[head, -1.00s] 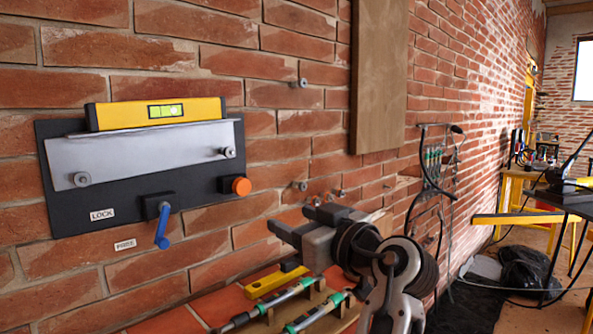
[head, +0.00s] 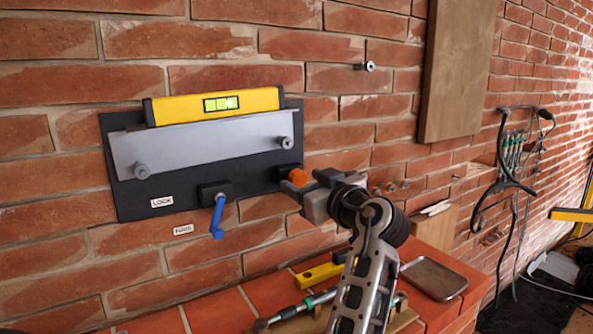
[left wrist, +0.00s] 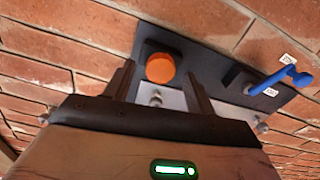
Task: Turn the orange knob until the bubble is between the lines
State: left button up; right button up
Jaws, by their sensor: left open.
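The orange knob (head: 297,176) sits at the lower right of a black wall plate (head: 120,190). A yellow spirit level (head: 180,107) rests on the grey ledge (head: 200,143), which tilts up to the right. The vial (head: 221,104) is green with a bright bubble that looks right of centre; its place against the lines is too small to tell surely. My left gripper (head: 307,184) is open at the knob. In the left wrist view the knob (left wrist: 160,68) shows between and beyond the two fingers (left wrist: 161,88); contact is unclear. My right gripper is not in view.
A blue lever (head: 218,218) hangs down below the plate, near LOCK (head: 162,202) and FREE (head: 183,230) labels. A brick shelf below holds a small yellow level (head: 318,274), a green-handled tool and a metal tray (head: 433,278). A wooden board (head: 458,70) is on the wall.

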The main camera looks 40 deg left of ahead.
pick_arm(q)
jog(key=shift+w+a, duration=0.2)
jog(key=shift+a, duration=0.55)
jog(key=c, duration=1)
jog(key=shift+m, duration=0.4)
